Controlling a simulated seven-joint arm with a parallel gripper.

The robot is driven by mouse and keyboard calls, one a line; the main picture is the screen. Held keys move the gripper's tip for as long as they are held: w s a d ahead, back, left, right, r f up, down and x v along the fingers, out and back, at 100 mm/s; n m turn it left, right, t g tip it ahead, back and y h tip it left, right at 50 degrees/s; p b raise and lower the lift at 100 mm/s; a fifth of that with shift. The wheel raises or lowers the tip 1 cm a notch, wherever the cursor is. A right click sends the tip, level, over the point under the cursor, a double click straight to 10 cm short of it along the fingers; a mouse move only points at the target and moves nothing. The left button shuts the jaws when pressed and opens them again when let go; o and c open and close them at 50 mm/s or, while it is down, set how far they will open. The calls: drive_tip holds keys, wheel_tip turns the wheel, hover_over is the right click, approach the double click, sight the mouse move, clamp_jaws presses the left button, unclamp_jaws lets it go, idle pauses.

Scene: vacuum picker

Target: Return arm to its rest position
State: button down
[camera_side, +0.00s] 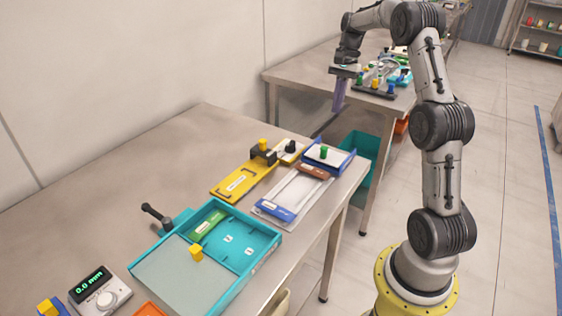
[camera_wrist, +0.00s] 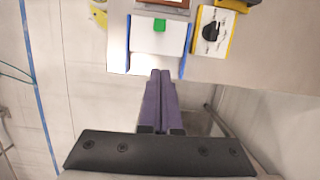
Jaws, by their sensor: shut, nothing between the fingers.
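My gripper (camera_side: 339,103) has purple fingers and hangs pointing down, high above the gap between the near bench and the far bench. In the wrist view my gripper (camera_wrist: 161,74) shows its two purple fingers side by side, shut and with nothing between them. The fingertips overlap the edge of the blue-sided tray in that picture, but the side view shows the gripper well apart from it. My arm stands bent over at the top.
The near bench (camera_side: 95,190) holds a teal tray (camera_side: 272,243), a yellow plate (camera_side: 236,183), a blue-sided tray (camera_side: 345,158) with a green knob (camera_side: 323,152), and a readout box (camera_side: 100,292). The far bench (camera_side: 300,73) carries several small parts. A teal bin (camera_side: 362,150) stands below.

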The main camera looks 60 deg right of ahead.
drive_tip(key=s+a+r+n+t+h, duration=0.1)
drive_tip(key=a+r+n, duration=0.2)
drive_tip(key=a+r, duration=0.6)
drive_tip(key=s+a+r+n+t+h, duration=0.1)
drive_tip(key=s+a+r+n, duration=0.3)
drive_tip(key=a, duration=0.9)
drive_tip(key=s+a+n+t, duration=0.2)
drive_tip(key=s+a+n, duration=0.3)
drive_tip(key=s+a, duration=0.3)
drive_tip(key=s+a+f+n+t, duration=0.1)
drive_tip(key=s+f+n, duration=0.4)
drive_tip(key=s+f, duration=0.1)
drive_tip(key=shift+a+f+n+t+h, duration=0.2)
drive_tip(key=shift+f+n+t+h, duration=0.1)
drive_tip(key=shift+f, duration=0.5)
